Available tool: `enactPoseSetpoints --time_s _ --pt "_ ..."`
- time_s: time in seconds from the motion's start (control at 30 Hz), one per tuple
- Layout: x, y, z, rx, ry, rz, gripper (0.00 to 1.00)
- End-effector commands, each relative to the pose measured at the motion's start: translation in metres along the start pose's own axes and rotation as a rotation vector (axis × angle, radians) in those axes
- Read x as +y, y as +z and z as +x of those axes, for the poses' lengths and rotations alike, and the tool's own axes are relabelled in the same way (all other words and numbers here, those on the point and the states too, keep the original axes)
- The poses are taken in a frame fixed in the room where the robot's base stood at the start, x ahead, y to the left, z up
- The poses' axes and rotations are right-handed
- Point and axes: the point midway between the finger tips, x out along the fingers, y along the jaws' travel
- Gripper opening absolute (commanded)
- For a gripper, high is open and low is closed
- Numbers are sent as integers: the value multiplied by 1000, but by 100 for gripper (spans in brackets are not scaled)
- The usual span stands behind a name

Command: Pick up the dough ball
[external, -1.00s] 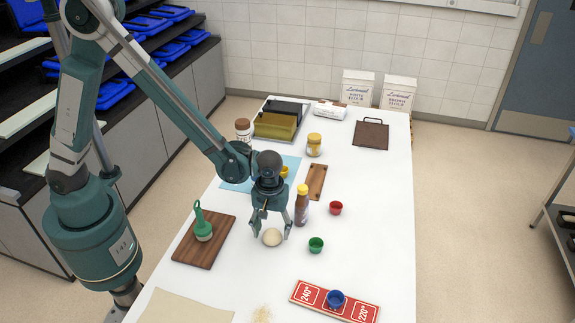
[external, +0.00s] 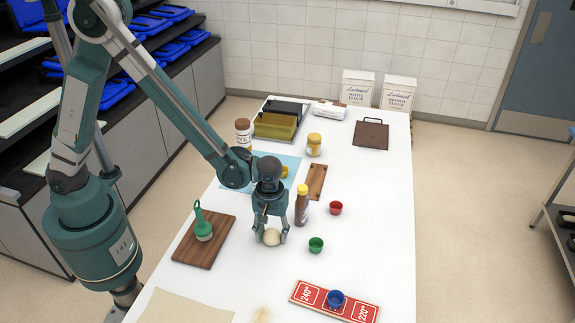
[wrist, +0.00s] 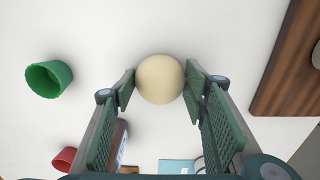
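The dough ball (external: 272,238) is pale, round and rests on the white table, between the fingers of my gripper (external: 271,241). In the wrist view the dough ball (wrist: 160,79) sits between the two green fingertip pads of my gripper (wrist: 159,84). The right pad meets its side, and the left pad is at its other side with hardly any gap. My gripper looks shut on it, low at table height. The fingers hide part of the ball in the external view.
A brown sauce bottle (external: 302,205) stands close behind my gripper on the right. A green cup (external: 316,245) and a red cup (external: 336,208) are to the right.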

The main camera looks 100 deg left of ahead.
Motion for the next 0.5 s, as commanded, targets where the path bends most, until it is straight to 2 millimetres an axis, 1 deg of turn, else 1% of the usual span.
enactPoseSetpoints --time_s 0.03,0.1,0.5 --pt "0 0 0 0 0 0 37" --pt "0 0 0 0 0 0 29" --pt "0 0 -1 0 0 0 28"
